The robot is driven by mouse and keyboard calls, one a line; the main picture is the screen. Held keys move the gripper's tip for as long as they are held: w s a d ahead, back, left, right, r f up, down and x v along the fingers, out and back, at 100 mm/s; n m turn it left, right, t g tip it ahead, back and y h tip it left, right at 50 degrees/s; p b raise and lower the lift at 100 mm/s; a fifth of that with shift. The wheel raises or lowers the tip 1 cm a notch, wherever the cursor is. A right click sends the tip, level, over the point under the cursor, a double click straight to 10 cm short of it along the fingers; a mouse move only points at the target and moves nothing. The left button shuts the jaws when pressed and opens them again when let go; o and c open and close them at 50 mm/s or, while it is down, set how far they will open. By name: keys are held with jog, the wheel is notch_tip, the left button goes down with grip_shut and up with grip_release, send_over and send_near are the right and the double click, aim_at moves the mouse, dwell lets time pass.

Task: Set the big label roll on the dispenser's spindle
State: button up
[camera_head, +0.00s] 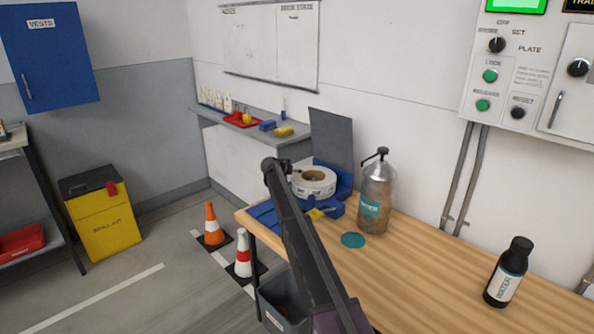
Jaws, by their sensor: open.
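A big white label roll (317,187) lies flat with its brown core facing up, at the far left end of the wooden bench. It is beside or over blue dispenser parts (345,183); I cannot tell whether a spindle is inside its core. More blue pieces with a yellow part (315,214) lie just in front of the roll. My dark arm rises from the bottom and crosses in front of the roll's left side and the blue parts. My gripper cannot be made out; the arm's visible end is a dark joint left of the roll.
A clear pump bottle (375,200) and a teal disc (353,240) stand close right of the roll on the bench (455,280). A dark bottle (508,272) is farther right. A grey panel (331,142) stands behind the roll. A grey bin (284,305) is below the bench's left edge.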

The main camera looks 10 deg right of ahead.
jog(key=p+v, duration=0.3)
jog(key=v, duration=0.5)
jog(key=shift+r, duration=0.15)
jog(key=shift+s+a, duration=0.1)
dwell(0.4)
jog(key=s+d+f+n+g+y, duration=0.1)
jog(key=s+d+f+g, duration=0.15)
jog(key=s, duration=0.85)
jog(key=s+d+f+n+g+y, duration=0.1)
jog(key=s+d+f, duration=0.15)
jog(key=s, duration=0.75)
jog(key=s+d+f+g+y, duration=0.1)
jog(key=s+d+f+g, duration=0.15)
jog(key=s, duration=0.85)
jog(key=s+f+n+g+y, duration=0.2)
jog(key=s+n+g+y, duration=0.1)
jog(key=s, duration=2.3)
jog(key=shift+a+n+y, duration=0.4)
jog(key=shift+n+y, duration=0.3)
jog(key=shift+y, duration=0.3)
jog(key=shift+w, duration=0.1)
